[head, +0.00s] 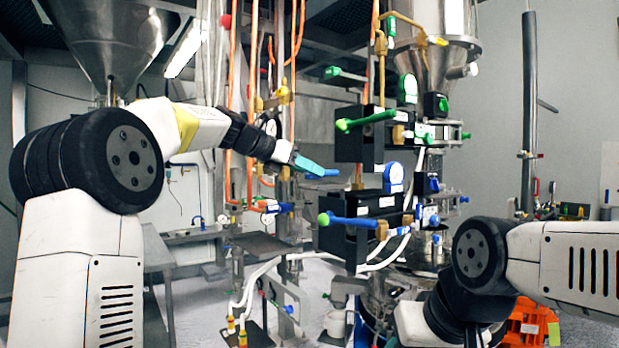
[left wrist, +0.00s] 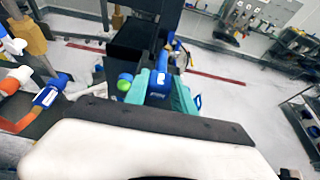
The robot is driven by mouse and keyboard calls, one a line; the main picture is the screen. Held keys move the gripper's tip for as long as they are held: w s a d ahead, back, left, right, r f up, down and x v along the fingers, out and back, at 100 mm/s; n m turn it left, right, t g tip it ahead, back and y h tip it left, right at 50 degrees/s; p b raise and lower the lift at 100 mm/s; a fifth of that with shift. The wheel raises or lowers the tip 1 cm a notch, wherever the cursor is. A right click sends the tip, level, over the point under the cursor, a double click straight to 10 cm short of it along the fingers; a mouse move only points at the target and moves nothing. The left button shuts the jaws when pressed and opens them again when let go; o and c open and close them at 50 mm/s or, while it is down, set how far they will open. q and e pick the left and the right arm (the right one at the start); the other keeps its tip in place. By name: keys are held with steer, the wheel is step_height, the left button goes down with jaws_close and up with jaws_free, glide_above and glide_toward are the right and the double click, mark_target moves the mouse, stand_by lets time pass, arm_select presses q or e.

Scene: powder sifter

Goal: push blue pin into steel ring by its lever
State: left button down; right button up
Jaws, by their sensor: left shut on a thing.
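My left gripper (head: 312,169) has teal fingers shut on a blue piece (head: 330,173), whose end sticks out past the fingertips to the right. In the left wrist view, this blue piece (left wrist: 160,83) lies between the two teal fingers of the gripper (left wrist: 161,92). I cannot tell whether it is the pin itself or its lever. A blue bar (head: 352,221) with a green ball end (head: 323,219) is on the lower black block, below the gripper. The green ball also shows in the left wrist view (left wrist: 124,84). I cannot make out the steel ring. My right gripper is out of view.
An upper black block (head: 352,148) carries a green lever (head: 366,121), right of my left gripper. Orange hoses (head: 254,75) hang behind my left arm. A steel hopper (head: 104,40) is at top left. An orange crate (head: 527,322) stands low at right.

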arm_select(q)
steer(key=s+a+r, duration=0.3)
steer(key=s+a, duration=0.5)
steer(key=s, duration=0.5)
steer(key=w+d+f, duration=0.3)
steer(key=w+f, duration=0.3)
steer(key=f, duration=0.3)
steer(key=w+d+f, duration=0.3)
steer(key=w+f, duration=0.2)
steer(key=f, duration=0.5)
steer(key=shift+w+d+f, duration=0.15)
steer(key=shift+w+f, duration=0.15)
steer(key=shift+w, duration=0.05)
steer(key=shift+w+d, duration=0.85)
steer(key=shift+d, duration=0.35)
steer(key=shift+w+d, duration=0.85)
steer(key=shift+d, duration=0.3)
steer(key=shift+w+d, duration=0.8)
steer(key=shift+d, duration=0.3)
steer(key=shift+w+d, duration=0.8)
steer(key=shift+d, duration=0.3)
steer(key=c, duration=1)
jaws_free()
